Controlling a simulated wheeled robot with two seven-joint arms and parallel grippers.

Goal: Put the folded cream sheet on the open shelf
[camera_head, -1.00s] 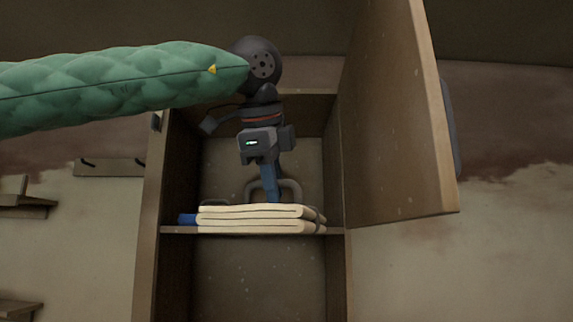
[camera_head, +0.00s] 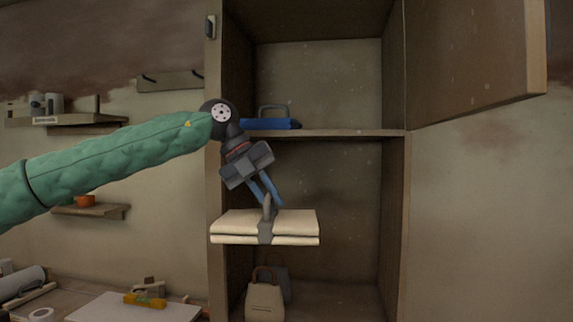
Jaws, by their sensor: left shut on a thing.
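The folded cream sheet (camera_head: 290,222) is a flat, layered bundle with a grey strap and upright loop around its middle. My left gripper (camera_head: 268,203) is shut on the strap's loop, above the bundle. The sheet hangs nearly level in front of the tall cabinet's lower opening, below its middle shelf (camera_head: 345,133) and apart from it. A blue case (camera_head: 268,123) with a grey handle lies on that shelf, with bare board to its right. Open wall shelves, an upper one (camera_head: 75,131) and a lower one (camera_head: 118,211), are at left. My right gripper is out of view.
The cabinet door (camera_head: 475,60) stands open at upper right. A cream bag (camera_head: 264,303) and a grey bag (camera_head: 281,270) stand at the cabinet bottom. The upper wall shelf bears cans, the lower an orange pot (camera_head: 85,200). A cluttered worktop (camera_head: 60,305) is lower left.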

